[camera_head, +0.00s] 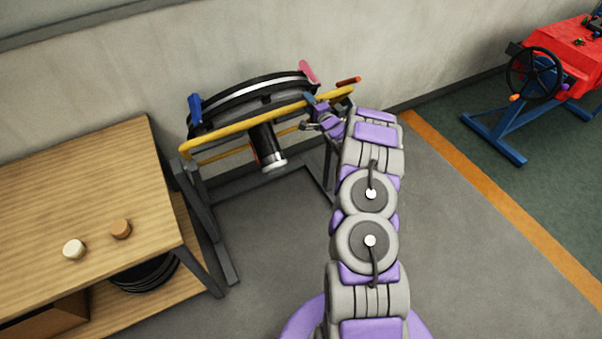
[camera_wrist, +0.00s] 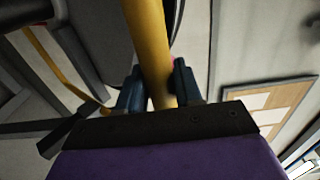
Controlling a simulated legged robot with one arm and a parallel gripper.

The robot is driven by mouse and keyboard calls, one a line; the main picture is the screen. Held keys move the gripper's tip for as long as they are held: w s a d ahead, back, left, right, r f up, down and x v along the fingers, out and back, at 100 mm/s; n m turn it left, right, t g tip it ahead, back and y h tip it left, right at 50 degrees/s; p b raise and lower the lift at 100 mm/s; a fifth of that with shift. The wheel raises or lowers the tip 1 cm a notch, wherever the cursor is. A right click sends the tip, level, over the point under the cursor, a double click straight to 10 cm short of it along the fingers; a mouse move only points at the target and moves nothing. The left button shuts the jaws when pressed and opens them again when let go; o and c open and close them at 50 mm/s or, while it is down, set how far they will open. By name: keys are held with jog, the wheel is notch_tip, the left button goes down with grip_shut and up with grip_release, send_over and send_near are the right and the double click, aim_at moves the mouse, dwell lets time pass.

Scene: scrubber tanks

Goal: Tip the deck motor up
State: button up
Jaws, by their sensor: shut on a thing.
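The deck is a black and silver disc (camera_head: 245,97), seen nearly edge-on, in a stand by the wall. The deck motor, a dark cylinder with a silver end (camera_head: 266,145), sticks out below it toward the camera. A yellow bar (camera_head: 225,137) runs along the front of the deck; it also shows in the wrist view (camera_wrist: 150,45). My gripper (camera_head: 314,103) is at the bar's right part. In the wrist view its blue fingers (camera_wrist: 158,86) are shut with the bar between them. My gripper hides part of the bar.
A wooden bench (camera_head: 90,195) with two small round pieces on top stands at the left. Dark stand legs (camera_head: 208,225) reach the floor beside it. A red machine (camera_head: 570,55) on a blue frame stands at the far right. The grey floor at right is clear.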

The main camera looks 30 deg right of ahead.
aim_at(295, 84)
jog(key=w+r+p, duration=0.1)
jog(key=w+r, duration=0.2)
jog(key=w, duration=0.2)
jog(key=shift+w+p, duration=0.4)
jog(key=shift+w+r, duration=0.1)
jog(key=w+p, duration=0.1)
jog(key=w, duration=0.1)
jog(key=w+r, duration=0.1)
jog(key=w, duration=0.1)
jog(key=shift+w+a+r+p, duration=0.1)
jog(key=shift+w+a+p, duration=0.05)
jog(key=shift+w+p, duration=0.15)
jog(key=shift+w+r, duration=0.1)
jog(key=shift+w, duration=1)
